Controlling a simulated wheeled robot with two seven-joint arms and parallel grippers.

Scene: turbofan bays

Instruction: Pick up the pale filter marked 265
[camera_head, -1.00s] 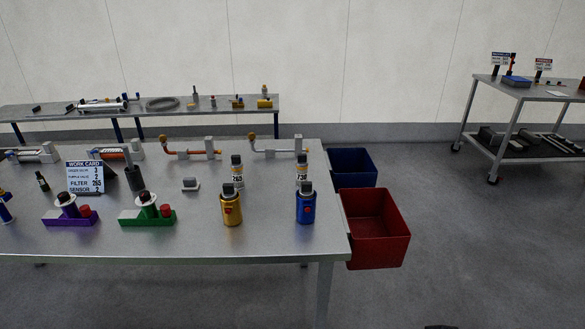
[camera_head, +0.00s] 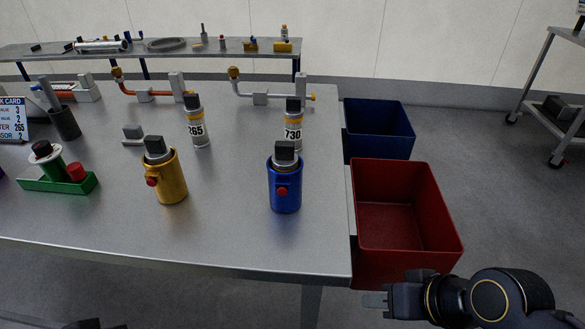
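The pale filter marked 265 (camera_head: 198,128) stands upright on the steel table, behind the gold canister (camera_head: 170,182). It has a dark cap and a pale body with a yellowish band. A similar filter marked 730 (camera_head: 293,130) stands to its right, behind the blue canister (camera_head: 285,188). My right gripper (camera_head: 376,300) is at the lower right, beyond the table's right edge and far from both filters; its finger gap cannot be made out. Only a dark sliver, seemingly of my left gripper (camera_head: 95,325), shows at the bottom edge.
A red bin (camera_head: 405,250) and a dark blue bin (camera_head: 380,145) stand right of the table (camera_head: 235,225). A green fixture (camera_head: 60,184), pen cup (camera_head: 64,124), small grey block and work card (camera_head: 13,118) are at left. The table's front middle is clear.

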